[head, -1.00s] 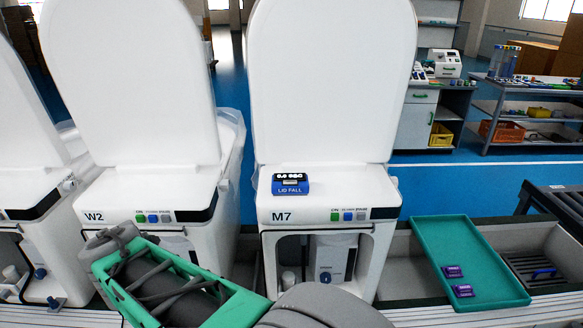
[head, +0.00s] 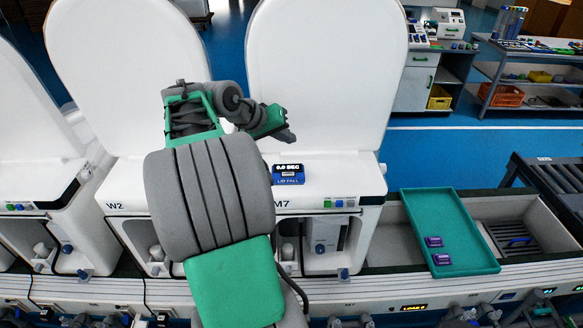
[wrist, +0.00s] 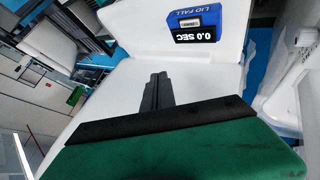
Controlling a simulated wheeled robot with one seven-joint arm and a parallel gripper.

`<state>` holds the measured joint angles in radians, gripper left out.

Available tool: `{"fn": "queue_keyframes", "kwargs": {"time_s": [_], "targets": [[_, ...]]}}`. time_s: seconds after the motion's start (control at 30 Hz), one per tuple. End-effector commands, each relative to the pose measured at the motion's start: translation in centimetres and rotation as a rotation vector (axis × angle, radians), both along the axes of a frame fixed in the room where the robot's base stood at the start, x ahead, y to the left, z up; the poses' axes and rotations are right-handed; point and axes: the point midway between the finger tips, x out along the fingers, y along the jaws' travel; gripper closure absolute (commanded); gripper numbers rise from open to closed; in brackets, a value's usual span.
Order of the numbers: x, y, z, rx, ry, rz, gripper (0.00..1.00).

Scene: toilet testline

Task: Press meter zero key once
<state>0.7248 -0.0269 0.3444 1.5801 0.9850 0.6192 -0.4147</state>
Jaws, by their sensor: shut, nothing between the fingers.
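The blue meter (head: 288,174) labelled LID FALL sits on the white top of toilet M7, in front of its raised lid. It also shows at the top of the wrist view (wrist: 200,22), where its dark display reads 0.0 SEC. A small pale patch shows on its blue face there; I cannot tell whether this is the zero key. My gripper (head: 285,136) is above and slightly left of the meter in the head view, apart from it. Its dark fingers (wrist: 154,88) are shut and empty, over the white surface in the wrist view.
The raised M7 lid (head: 325,70) stands close behind my gripper. Coloured buttons (head: 338,203) line the M7 front. A green tray (head: 455,215) with two purple blocks lies to the right. Toilet W2 (head: 125,195) stands to the left.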

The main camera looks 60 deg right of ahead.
Motion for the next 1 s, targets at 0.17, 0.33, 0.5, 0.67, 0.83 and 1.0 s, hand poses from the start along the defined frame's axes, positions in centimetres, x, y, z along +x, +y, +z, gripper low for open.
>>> {"fn": "queue_keyframes", "kwargs": {"time_s": [0.17,0.33,0.5,0.67,0.83,1.0], "targets": [[0.2,0.1,-0.1,0.001,0.000,0.003,1.00],[-0.1,-0.2,-0.9,0.003,-0.003,0.003,1.00],[-0.2,-0.3,-2.9,0.005,-0.005,0.003,1.00],[-0.2,-0.3,-5.4,0.005,-0.005,0.003,1.00],[0.0,0.0,-7.7,0.003,-0.003,0.003,1.00],[0.2,0.2,-8.9,0.000,-0.001,0.004,1.00]]}}
